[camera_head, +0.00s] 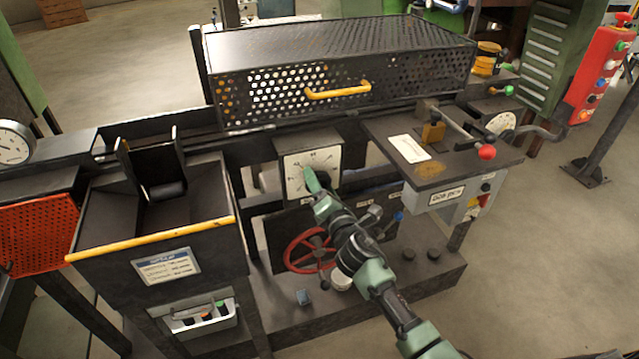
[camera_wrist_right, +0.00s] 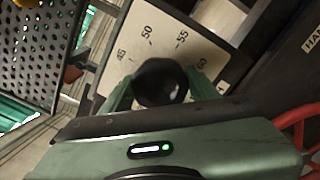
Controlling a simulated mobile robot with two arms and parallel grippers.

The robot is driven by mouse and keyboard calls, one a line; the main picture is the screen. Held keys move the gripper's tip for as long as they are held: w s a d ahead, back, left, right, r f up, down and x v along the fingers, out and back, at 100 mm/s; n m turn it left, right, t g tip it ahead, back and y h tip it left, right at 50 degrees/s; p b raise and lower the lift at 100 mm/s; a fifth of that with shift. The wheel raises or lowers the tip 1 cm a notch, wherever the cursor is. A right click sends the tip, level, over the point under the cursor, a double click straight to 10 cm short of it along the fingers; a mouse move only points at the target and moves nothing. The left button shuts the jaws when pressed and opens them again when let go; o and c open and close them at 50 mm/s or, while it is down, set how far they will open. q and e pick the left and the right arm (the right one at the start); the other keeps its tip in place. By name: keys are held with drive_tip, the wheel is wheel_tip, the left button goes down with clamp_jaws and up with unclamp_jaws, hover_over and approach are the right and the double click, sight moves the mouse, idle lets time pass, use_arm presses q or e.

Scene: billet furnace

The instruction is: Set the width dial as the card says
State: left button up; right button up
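The width dial (camera_head: 327,158) is a square white face on the dark machine front, below the mesh guard. The wrist view shows its face (camera_wrist_right: 128,50) with the numbers 45, 50, 55 and 60 around a black knob (camera_wrist_right: 160,82). No pointer mark is clear there. My right gripper (camera_head: 311,180) is at the dial, with its green fingers (camera_wrist_right: 162,90) on either side of the knob. I cannot tell whether they press on it. A white card (camera_head: 408,148) lies on the dark shelf to the right; its writing is too small to read. My left gripper is out of view.
A red handwheel (camera_head: 310,250) sits just below the dial. The mesh guard (camera_head: 340,75) with a yellow handle is above. A red-knobbed lever (camera_head: 487,152) stands on the right shelf. A printed plate (camera_head: 166,266) is on the left chute's front.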

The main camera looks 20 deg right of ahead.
drive_tip(key=shift+c, duration=0.7)
drive_tip(key=shift+m, duration=0.3)
drive_tip(key=m, duration=0.8)
drive_tip(key=shift+f+m, duration=0.1)
drive_tip(key=shift+m, duration=0.2)
drive_tip(key=m, duration=0.4)
drive_tip(key=shift+f+m+p, duration=0.1)
drive_tip(key=shift+m+p, duration=0.3)
drive_tip(key=shift+m, duration=1.8)
